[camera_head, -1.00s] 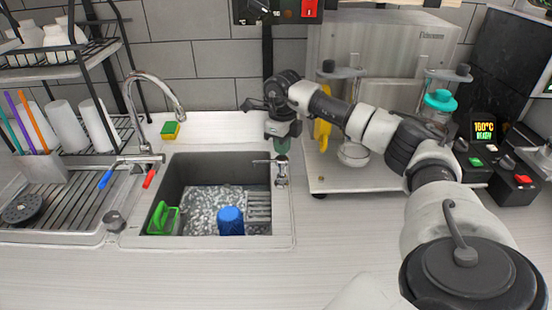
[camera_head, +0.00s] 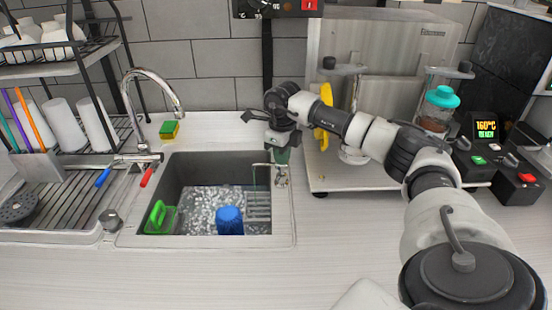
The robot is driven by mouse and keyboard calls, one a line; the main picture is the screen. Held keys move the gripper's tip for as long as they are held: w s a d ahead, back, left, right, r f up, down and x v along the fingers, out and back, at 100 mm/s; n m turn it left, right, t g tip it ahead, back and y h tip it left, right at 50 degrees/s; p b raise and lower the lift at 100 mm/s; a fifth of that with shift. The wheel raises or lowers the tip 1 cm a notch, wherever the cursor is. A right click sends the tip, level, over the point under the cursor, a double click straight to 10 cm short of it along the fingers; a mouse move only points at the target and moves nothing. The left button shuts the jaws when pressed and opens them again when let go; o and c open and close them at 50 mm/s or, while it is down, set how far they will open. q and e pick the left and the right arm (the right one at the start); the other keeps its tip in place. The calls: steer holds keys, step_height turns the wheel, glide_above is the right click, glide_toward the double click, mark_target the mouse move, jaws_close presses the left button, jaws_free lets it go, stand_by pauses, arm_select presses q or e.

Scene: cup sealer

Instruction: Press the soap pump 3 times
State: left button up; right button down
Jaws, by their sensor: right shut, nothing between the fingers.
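The soap pump (camera_head: 281,180) is a small metal dispenser on the sink's right rim. Its thin spout points left over the basin. A thin green streak hangs below the spout tip, like soap coming out. My right gripper (camera_head: 282,157) is shut and points down directly over the pump, with its tips at the pump head and seemingly touching it. The gripper hides the top of the pump head. My left gripper is not in view.
The sink (camera_head: 205,242) holds a blue cup (camera_head: 230,221) and a green item (camera_head: 160,218) in foamy water. A faucet (camera_head: 150,80) and a sponge (camera_head: 169,130) are behind it. A steel machine (camera_head: 385,45) stands right. The front counter is clear.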

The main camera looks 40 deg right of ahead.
steer(key=shift+f, duration=0.15)
steer(key=shift+r+p, duration=1.6)
steer(key=shift+r, duration=0.3)
steer(key=shift+r, duration=0.1)
step_height(320, 180, up, 6)
steer(key=p, duration=0.4)
steer(key=shift+p, duration=0.35)
